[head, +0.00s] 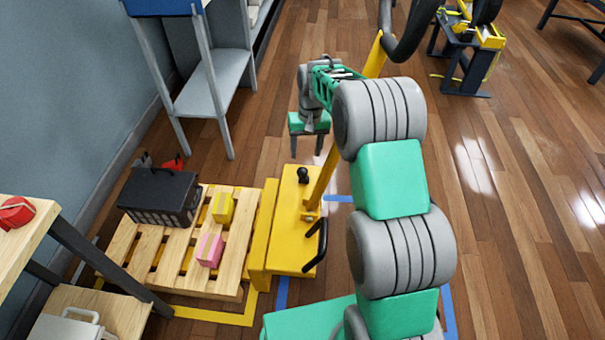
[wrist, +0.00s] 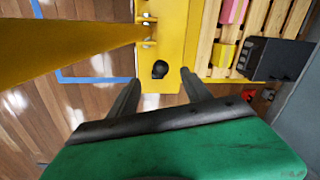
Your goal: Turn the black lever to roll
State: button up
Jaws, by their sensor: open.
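A short black lever with a round knob (head: 303,175) stands on the yellow deck (head: 292,222) of a wheeled yellow machine. In the wrist view the black knob (wrist: 160,68) shows ahead of and between my fingertips. My gripper (head: 307,150) points down, open and empty, just beyond the lever in the head view. In the wrist view my gripper (wrist: 159,78) has its two fingers spread wide, apart from the knob. No "roll" marking is readable.
A yellow post (head: 322,180) rises beside the lever. A black looped handle (head: 317,247) is on the deck's near side. A wooden pallet (head: 140,240) at left carries a black crate (head: 160,195), a yellow block (head: 222,206) and a pink block (head: 209,250). A grey shelf stand (head: 215,85) is behind.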

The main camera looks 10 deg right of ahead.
aim_at(303, 168)
jog(key=f, duration=0.1)
jog(key=w+f, duration=0.1)
jog(key=f, duration=0.1)
jog(key=shift+w+f, duration=0.3)
jog(key=shift+w, duration=0.05)
jog(key=f, duration=0.2)
jog(key=f+b, duration=0.1)
jog(key=f, duration=0.2)
jog(key=f+b, duration=0.1)
jog(key=f, duration=0.1)
jog(key=shift+a+f, duration=0.15)
jog(key=shift+a, duration=0.15)
grip_shut()
dwell(0.5)
